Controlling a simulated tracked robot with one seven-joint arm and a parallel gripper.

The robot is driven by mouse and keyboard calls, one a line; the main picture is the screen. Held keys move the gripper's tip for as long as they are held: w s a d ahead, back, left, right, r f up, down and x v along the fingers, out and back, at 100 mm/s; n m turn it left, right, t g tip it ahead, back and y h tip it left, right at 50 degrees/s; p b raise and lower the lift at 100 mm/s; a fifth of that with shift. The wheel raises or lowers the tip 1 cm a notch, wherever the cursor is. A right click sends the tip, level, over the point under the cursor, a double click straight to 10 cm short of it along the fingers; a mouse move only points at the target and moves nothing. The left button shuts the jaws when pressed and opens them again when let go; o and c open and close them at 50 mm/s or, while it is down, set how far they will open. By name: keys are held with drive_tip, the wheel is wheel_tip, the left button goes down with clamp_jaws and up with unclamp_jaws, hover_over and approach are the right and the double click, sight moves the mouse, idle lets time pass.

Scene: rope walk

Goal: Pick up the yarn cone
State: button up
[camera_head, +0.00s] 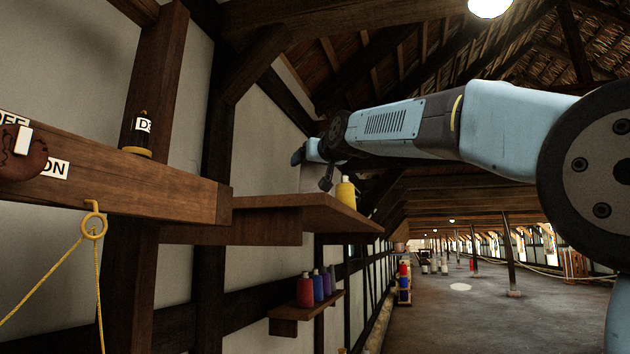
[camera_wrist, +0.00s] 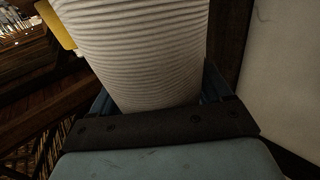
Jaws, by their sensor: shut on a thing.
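The yarn cone (camera_wrist: 140,50) is white and ribbed and fills the upper middle of the wrist view. My gripper (camera_wrist: 157,98) is shut on it, with a blue finger showing on each side. The cone's far end is cut off by the top of the frame. In the head view, my arm reaches left to a spot above a wooden wall shelf (camera_head: 285,215). The cone cannot be made out clearly in that view, and I cannot tell whether it touches the shelf.
A yellow bottle (camera_head: 346,192) stands on the shelf's far end. Red, blue and purple bottles (camera_head: 305,290) stand on a lower shelf (camera_head: 300,313). A dark labelled bottle (camera_head: 138,132) is on the beam at left. A yellow cord (camera_head: 50,270) hangs below it. The floor at right is open.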

drive_tip(key=c, duration=0.6)
